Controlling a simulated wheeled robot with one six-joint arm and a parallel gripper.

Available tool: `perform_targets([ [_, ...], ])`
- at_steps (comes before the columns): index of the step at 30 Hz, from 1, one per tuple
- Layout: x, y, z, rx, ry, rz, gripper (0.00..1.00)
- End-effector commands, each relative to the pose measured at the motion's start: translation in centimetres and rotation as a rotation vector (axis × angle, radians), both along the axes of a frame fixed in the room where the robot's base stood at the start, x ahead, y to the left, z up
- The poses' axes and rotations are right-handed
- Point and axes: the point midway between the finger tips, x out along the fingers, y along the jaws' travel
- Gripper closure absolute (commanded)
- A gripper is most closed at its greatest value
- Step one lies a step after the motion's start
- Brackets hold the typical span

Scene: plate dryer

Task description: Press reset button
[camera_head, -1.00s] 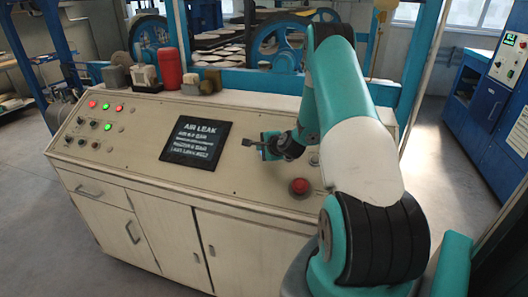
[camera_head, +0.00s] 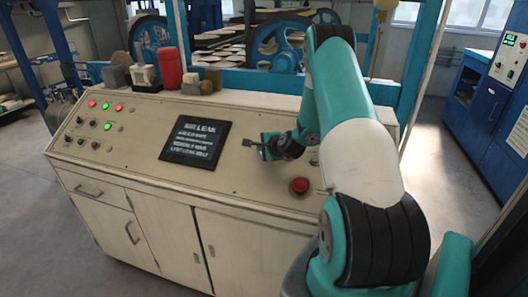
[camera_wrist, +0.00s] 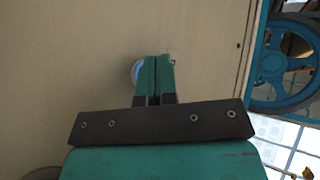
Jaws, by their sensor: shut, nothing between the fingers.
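The sloped cream control console (camera_head: 110,150) fills the middle of the head view. My gripper (camera_head: 248,143) is over its right part, just right of the black display, with fingers shut and empty. In the wrist view, my shut green fingers (camera_wrist: 155,62) partly cover a round button with a bluish face and pale rim (camera_wrist: 137,69) on the cream panel. I cannot tell whether the fingers touch it. No reset label is readable. A large red mushroom button (camera_head: 299,185) sits on the console below and right of my gripper.
The black display (camera_head: 196,143) shows blurred white text. Lit red and green buttons (camera_head: 106,105) are at the console's left. A red canister (camera_head: 171,68) and small blocks stand on the back ledge. Blue machinery (camera_head: 283,42) is behind.

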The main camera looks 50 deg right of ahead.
Motion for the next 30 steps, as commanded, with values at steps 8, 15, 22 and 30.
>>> perform_targets([
  [8, 0.03, -0.06, -0.11, 0.000, -0.001, 0.000, 1.00],
  [15, 0.08, -0.20, -0.37, 0.000, -0.001, 0.000, 1.00],
  [22, 0.13, -0.33, -0.62, 0.000, 0.000, 0.000, 1.00],
  [30, 0.16, -0.43, -0.76, 0.000, 0.000, -0.001, 1.00],
])
